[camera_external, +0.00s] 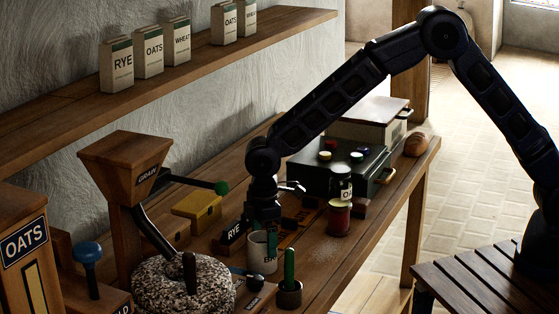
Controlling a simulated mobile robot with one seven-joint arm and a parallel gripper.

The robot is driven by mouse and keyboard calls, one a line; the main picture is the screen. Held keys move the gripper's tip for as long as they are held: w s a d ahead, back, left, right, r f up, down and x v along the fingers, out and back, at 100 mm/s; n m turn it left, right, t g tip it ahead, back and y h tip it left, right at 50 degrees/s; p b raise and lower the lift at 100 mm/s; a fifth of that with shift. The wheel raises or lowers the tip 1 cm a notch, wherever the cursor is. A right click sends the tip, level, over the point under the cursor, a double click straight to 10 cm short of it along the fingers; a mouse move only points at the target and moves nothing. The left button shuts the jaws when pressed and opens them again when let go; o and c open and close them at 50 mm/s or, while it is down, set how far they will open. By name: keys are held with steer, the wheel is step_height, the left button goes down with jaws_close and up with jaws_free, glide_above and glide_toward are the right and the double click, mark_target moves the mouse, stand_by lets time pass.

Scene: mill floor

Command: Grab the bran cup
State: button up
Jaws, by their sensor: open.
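A white cup (261,256) with dark lettering, partly readable as "BR", stands upright on the wooden bench between the grindstone and the green-handled tool. It appears to be the bran cup. My gripper (264,224) points down directly over it, with its open fingers at about the cup's rim. I cannot tell whether the fingers touch the cup or reach inside it. The gripper hides part of the rim.
A "RYE" block (232,234) stands close left of my gripper. A speckled millstone (183,287), a green-handled tool (289,268) and a red jar (339,217) are nearby. A grain hopper (124,165) rises at left; a shelf (190,66) with several boxes hangs behind.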

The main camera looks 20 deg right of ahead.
mark_target(262, 254)
steer(key=f, duration=0.5)
steer(key=shift+w+a, duration=0.1)
steer(key=shift+a, duration=0.1)
steer(key=c, duration=1.2)
